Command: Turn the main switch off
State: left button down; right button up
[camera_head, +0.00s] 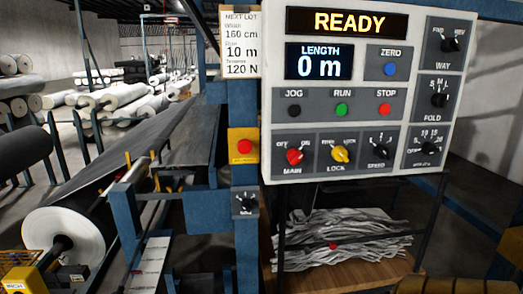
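The main switch (294,156) is a red rotary knob at the lower left of the white control panel (268,120). OFF is marked at its upper left and ON at its upper right. Its pointer seems to lean up and right toward ON, but it is small. The panel's top display (349,22) is lit and reads READY. The length display (319,62) is lit and reads 0 m. Neither of my grippers is in view, and nothing covers the switch.
The yellow lock knob (340,154) is close to the right of the main switch, and the speed knob (381,152) is beyond it. Jog, run and stop buttons are above. A red button on a yellow box (244,147) is to the left. Crumpled cloth (340,225) lies below the panel.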

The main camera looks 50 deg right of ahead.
aim_at(294, 155)
jog(key=z, duration=2.15)
